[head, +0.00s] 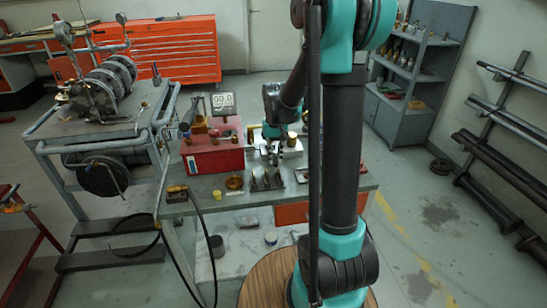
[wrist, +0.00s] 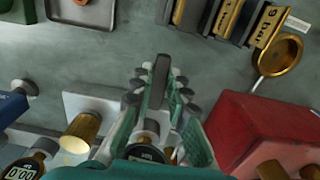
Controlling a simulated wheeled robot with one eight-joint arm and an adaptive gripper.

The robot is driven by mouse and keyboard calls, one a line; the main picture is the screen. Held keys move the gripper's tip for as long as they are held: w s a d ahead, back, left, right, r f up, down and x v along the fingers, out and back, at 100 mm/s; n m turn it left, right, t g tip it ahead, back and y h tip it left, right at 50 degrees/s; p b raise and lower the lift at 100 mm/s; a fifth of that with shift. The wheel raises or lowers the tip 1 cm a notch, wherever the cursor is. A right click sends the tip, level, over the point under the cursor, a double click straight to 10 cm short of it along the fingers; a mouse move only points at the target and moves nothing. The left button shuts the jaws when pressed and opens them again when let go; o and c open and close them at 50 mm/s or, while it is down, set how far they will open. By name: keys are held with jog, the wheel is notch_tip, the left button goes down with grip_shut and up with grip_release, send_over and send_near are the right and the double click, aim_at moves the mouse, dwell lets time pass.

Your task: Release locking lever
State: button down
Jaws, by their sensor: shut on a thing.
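In the wrist view a dark grey upright bar (wrist: 160,75), which looks like the locking lever, stands between the fingers of my gripper (wrist: 158,92). The fingers are closed around it, one on each side. A round dial or gauge (wrist: 148,150) shows partly between the finger bases, behind the bar. What the bar is attached to is hidden by my gripper. In the head view my gripper (head: 277,150) is low over the workbench, just right of the red box (head: 215,150). The lever is too small to make out there.
The red box also shows close on the right in the wrist view (wrist: 255,130). A brass fitting (wrist: 80,130) on a white plate stands left of my gripper. A brass cup (wrist: 280,52) and brass-faced blocks (wrist: 228,18) lie beyond. The bench surface (wrist: 125,40) is bare just ahead.

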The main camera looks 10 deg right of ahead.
aim_at(275, 160)
jog(key=c, duration=1.5)
grip_release()
jog(key=shift+r, duration=0.1)
notch_tip(275, 160, up, 12)
jog(key=shift+f, duration=0.1)
jog(key=s+d+f+t, duration=0.1)
jog(key=s+f, duration=0.3)
jog(key=s, duration=0.3)
jog(key=s+d+f+t, duration=0.1)
jog(key=s+f, duration=0.4)
jog(key=s, duration=0.2)
jog(key=s+d+f+t, duration=0.1)
jog(key=s+f+t, duration=0.1)
jog(key=s+f, duration=0.2)
jog(key=shift+s+d+f, duration=0.1)
jog(key=shift+s+f, duration=0.05)
jog(key=shift+s, duration=0.65)
jog(key=shift+s+f, duration=0.15)
jog(key=shift+s, duration=0.65)
